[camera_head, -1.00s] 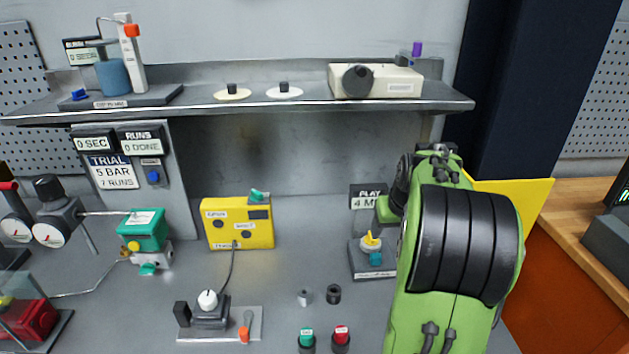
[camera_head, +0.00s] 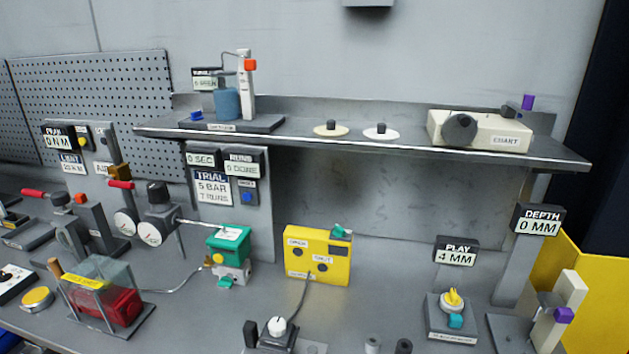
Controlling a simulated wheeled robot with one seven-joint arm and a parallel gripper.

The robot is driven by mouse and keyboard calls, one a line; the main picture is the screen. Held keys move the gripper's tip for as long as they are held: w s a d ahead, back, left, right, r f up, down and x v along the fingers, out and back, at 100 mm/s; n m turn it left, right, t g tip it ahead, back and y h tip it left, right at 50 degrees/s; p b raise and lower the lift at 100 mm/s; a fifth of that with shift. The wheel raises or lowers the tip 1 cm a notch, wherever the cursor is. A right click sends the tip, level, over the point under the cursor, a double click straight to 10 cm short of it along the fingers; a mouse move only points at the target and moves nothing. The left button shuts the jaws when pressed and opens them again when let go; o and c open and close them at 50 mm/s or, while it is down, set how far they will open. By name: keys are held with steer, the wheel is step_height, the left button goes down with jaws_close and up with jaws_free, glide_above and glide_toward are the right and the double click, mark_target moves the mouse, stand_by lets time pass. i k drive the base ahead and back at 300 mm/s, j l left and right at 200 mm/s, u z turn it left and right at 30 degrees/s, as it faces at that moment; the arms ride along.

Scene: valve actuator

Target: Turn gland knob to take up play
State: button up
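A small yellow knob (camera_head: 453,298) sits on top of a low dark fixture (camera_head: 452,329) at the lower right, with a teal part (camera_head: 456,321) on its front. The fixture's front label is too small to read, so I cannot confirm that this is the gland knob. Behind it a display (camera_head: 456,251) reads PLAY 4 MM. My gripper is not in view, and nothing covers the knob.
Right of the fixture stands a post with a DEPTH 0 MM display (camera_head: 537,219) and a cream block with a purple knob (camera_head: 563,315). A yellow box (camera_head: 318,255) stands left of it, with clear bench between. A shelf (camera_head: 360,147) runs above.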

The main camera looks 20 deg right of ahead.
mark_target(451, 297)
steer(key=z, duration=1.3)
